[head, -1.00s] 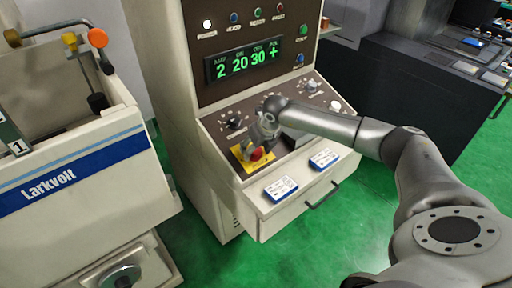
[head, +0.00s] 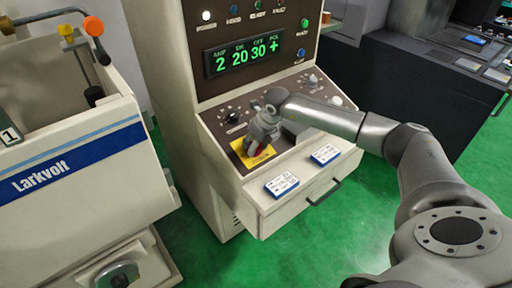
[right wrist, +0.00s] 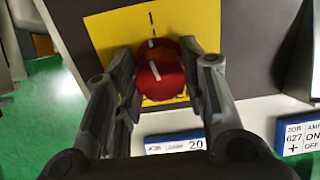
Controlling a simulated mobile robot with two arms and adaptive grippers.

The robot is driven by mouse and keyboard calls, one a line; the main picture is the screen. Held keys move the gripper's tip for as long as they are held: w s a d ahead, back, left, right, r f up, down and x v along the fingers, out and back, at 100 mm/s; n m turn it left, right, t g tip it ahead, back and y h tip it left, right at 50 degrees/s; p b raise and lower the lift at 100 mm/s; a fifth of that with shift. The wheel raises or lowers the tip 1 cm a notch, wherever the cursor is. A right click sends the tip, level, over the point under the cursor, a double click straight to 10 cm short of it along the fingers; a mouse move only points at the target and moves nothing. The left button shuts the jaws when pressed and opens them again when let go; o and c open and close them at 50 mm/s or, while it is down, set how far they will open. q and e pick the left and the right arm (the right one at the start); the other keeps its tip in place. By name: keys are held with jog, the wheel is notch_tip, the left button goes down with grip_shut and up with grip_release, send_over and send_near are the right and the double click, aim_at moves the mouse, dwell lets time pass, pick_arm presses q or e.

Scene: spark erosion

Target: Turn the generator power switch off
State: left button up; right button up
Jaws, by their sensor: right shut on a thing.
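The generator power switch is a red rotary knob (right wrist: 158,70) on a yellow plate (right wrist: 108,32) with a black mark above it, at the lower left of the sloped control panel. A pale line shows on the knob's face. My right gripper (right wrist: 160,85) has a finger on each side of the knob and is shut on it. In the head view the right gripper (head: 262,143) covers most of the knob, and the yellow plate (head: 240,156) shows around it. My left gripper is not in view.
The generator cabinet (head: 165,75) has a lit green display (head: 243,55) reading 2, 20, 30, +. Two blue-edged job cards (head: 282,185) (head: 325,154) lie in front of the panel, above a drawer handle (head: 322,193). A Larkvolt machine (head: 70,165) stands at left.

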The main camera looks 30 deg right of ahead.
jog(key=n+b, duration=0.5)
jog(key=shift+f, duration=0.2)
jog(key=n+b, duration=0.2)
jog(key=n, duration=0.1)
jog(key=shift+b, duration=0.3)
jog(key=n+b, duration=0.2)
jog(key=n, duration=0.1)
jog(key=shift+a+r+n, duration=0.1)
jog(key=shift+r+n, duration=0.05)
jog(key=shift+n, duration=0.25)
jog(key=shift+n+b, duration=0.8)
jog(key=shift+n, duration=1.2)
jog(key=shift+r, duration=0.1)
jog(key=o, duration=1)
jog(key=shift+s, duration=0.1)
